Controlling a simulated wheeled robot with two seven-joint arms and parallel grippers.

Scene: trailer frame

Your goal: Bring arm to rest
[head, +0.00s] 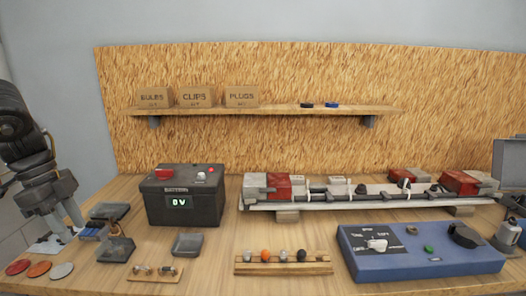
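My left arm comes in at the left edge. Its gripper (70,230) points down over the left end of the workbench (215,275). The two pale fingers look apart, with nothing visible between them. They are left of the black battery box (186,200) and close to a small blue item (92,232) and a small dark tray (110,211). Whether the fingertips touch the bench or a pale sheet behind them is hard to tell.
A trailer frame (345,202) with red-and-white lamps lies at the back right. A blue control panel (420,262) is in front. A wooden holder (284,269) carries several small bulbs. Coloured discs (39,269) lie at front left. A shelf (280,110) hangs on the back board.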

